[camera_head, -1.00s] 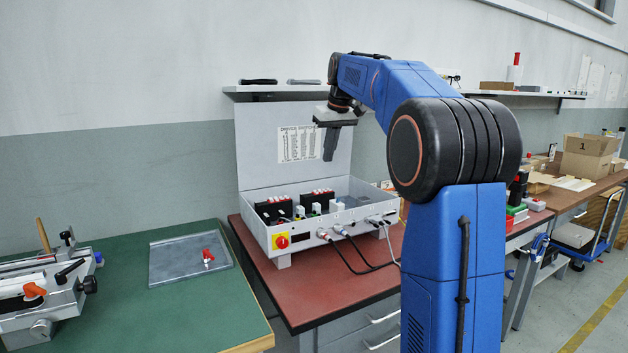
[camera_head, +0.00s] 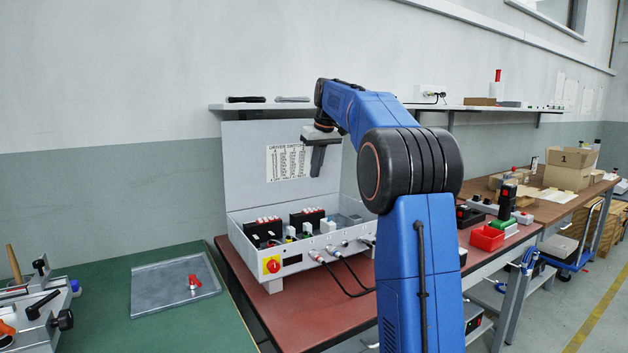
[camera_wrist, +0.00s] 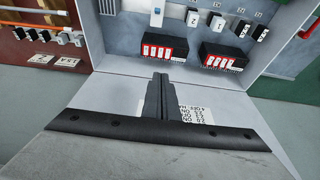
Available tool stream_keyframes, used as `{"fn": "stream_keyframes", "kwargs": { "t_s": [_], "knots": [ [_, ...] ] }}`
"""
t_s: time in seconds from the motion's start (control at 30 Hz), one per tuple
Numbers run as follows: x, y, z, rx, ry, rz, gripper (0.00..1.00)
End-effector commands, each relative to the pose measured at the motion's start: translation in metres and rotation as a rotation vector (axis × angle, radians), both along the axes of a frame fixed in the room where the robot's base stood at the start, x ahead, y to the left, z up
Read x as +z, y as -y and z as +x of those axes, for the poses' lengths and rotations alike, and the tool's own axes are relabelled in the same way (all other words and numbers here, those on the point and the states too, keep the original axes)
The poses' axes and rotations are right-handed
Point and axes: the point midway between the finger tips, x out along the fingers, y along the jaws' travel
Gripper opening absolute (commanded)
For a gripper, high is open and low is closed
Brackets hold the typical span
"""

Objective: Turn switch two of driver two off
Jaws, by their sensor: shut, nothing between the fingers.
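An open grey control box (camera_head: 318,262) stands on the red-brown bench with its lid (camera_head: 240,165) raised behind. Inside are two black driver blocks, left (camera_head: 263,231) and right (camera_head: 307,220), with rows of red-and-white switches. Both blocks also show in the wrist view, at left (camera_wrist: 165,53) and right (camera_wrist: 222,58). The driver numbers and each switch's position are too small to read. A printed switch chart (camera_head: 287,161) is on the lid. My gripper (camera_head: 316,174) is shut and empty, fingers down, above the box in front of the lid. Its fingers (camera_wrist: 160,78) touch no switch.
A red rotary knob on a yellow plate (camera_head: 271,266) and plugged cables (camera_head: 340,262) are on the box front. A wall shelf (camera_head: 450,107) runs behind. A green bench with a metal tray (camera_head: 160,292) is at left.

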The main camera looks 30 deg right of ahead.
Motion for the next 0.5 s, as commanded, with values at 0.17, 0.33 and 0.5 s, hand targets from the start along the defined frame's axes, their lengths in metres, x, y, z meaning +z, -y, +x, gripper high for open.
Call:
{"fn": "stream_keyframes", "kwargs": {
  "t_s": [0.17,0.33,0.5],
  "knots": [
    [-0.029,-0.001,0.009,0.0,-0.003,0.001,0.0],
    [-0.057,-0.001,0.019,0.0,-0.002,0.001,0.0],
    [-0.084,-0.001,0.029,0.0,-0.001,0.0,0.0]
  ]
}}
